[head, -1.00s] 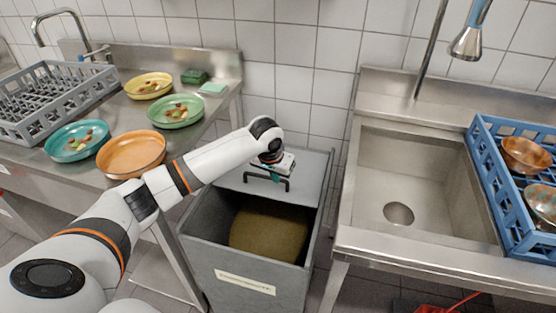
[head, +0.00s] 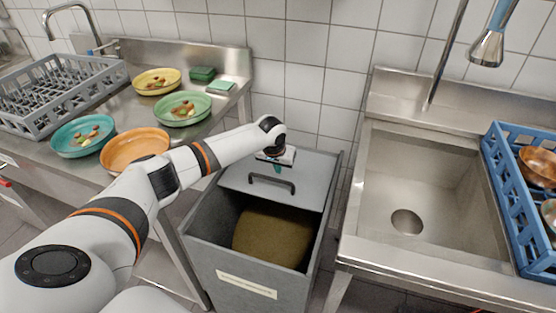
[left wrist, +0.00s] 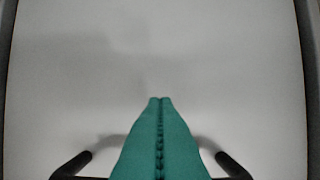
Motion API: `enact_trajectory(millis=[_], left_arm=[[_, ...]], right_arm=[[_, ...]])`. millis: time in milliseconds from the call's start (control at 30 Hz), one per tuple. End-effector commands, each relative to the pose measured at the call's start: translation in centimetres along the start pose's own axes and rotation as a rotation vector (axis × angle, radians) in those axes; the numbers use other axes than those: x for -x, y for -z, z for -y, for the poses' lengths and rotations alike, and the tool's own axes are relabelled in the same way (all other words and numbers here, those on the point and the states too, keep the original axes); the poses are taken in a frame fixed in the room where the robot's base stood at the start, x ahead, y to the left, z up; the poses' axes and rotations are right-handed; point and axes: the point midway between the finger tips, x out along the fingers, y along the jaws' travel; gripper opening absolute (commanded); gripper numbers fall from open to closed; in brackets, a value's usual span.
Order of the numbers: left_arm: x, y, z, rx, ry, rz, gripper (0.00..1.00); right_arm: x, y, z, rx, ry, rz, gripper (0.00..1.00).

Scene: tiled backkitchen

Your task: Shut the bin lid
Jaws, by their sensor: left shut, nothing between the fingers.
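The grey bin (head: 215,262) stands between the counter and the sink, with its front part open and brown contents (head: 272,235) showing inside. Its light grey lid (head: 312,180) is at the back of the bin and has a black bar handle (head: 271,184). My left gripper (head: 277,170) is over the lid, just behind the handle. In the left wrist view its teal fingers (left wrist: 160,100) are shut together and empty, pointing at the plain lid surface (left wrist: 235,60). The handle's dark ends (left wrist: 72,165) show on both sides of them. Whether the fingertips touch the lid is unclear.
The left counter holds a grey dish rack (head: 60,95), an orange plate (head: 133,150), a teal plate (head: 82,136), a green plate (head: 182,108) and a yellow plate (head: 157,82). On the right are a steel sink (head: 410,185) and a blue crate (head: 505,190) with bowls.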

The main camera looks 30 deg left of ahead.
Motion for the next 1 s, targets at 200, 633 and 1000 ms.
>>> enact_trajectory(millis=[200, 633, 1000], left_arm=[[1.3, 1.8, -0.1, -0.002, -0.001, -0.001, 0.0], [1.6, 2.7, 0.0, 0.0, 0.0, -0.001, 0.0], [2.4, 3.6, 0.0, 0.0, 0.001, -0.005, 0.0]], right_arm=[[1.2, -0.3, 0.2, -0.001, 0.002, 0.004, 0.34], [1.4, -0.1, 0.1, -0.002, 0.002, 0.002, 0.34], [3.7, -0.4, 0.0, -0.003, 0.0, 0.002, 0.34]])
